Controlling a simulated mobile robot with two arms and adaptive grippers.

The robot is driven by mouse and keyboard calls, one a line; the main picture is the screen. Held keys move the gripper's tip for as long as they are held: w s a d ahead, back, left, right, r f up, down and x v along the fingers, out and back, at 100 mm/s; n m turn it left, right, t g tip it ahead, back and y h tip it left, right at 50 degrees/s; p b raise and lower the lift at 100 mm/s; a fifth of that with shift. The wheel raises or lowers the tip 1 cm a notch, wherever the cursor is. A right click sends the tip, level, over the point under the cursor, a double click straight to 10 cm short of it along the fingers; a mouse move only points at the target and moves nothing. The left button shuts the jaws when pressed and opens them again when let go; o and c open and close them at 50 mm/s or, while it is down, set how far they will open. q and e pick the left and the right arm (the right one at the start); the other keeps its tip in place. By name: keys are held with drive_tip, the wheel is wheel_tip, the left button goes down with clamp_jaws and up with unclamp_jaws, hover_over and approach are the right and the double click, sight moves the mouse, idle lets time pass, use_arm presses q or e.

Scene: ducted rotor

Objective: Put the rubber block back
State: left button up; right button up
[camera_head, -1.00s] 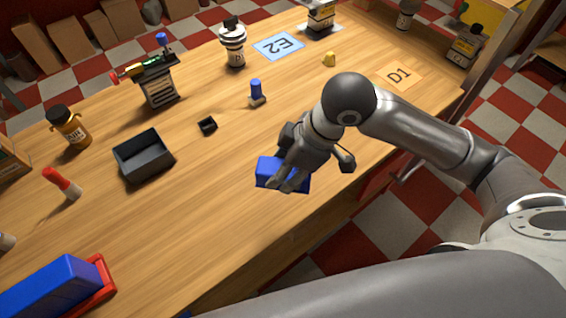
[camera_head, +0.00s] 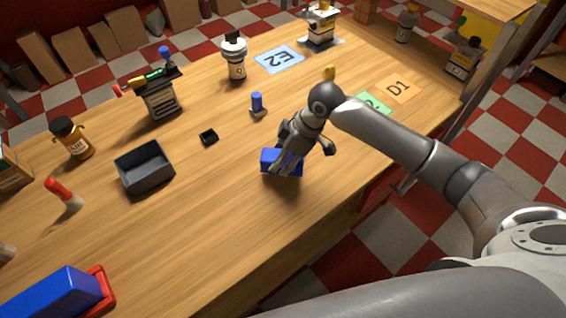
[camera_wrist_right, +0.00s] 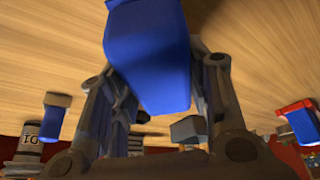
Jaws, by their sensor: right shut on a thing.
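A blue block, which I take to be the rubber block (camera_head: 268,158), is held in my right gripper (camera_head: 283,160) over the near right part of the wooden table (camera_head: 215,215). In the right wrist view the block (camera_wrist_right: 148,60) sits between the two fingers of the gripper (camera_wrist_right: 150,95), which are shut on it. I cannot tell whether its underside touches the table. A second, longer blue block (camera_head: 50,295) lies in a red holder (camera_head: 104,290) at the lower left. My left gripper is not in view.
Cards E2 (camera_head: 279,59), D1 (camera_head: 398,87) and a green one (camera_head: 374,103) lie farther back. The table's front middle is clear.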

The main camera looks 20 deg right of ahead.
drive_tip(key=shift+w+f+p, duration=0.15)
drive_tip(key=shift+f+p, duration=0.15)
drive_tip(key=shift+f, duration=1.35)
drive_tip(key=shift+f, duration=0.1)
drive_tip(key=o, duration=1)
drive_tip(key=v, duration=1.2)
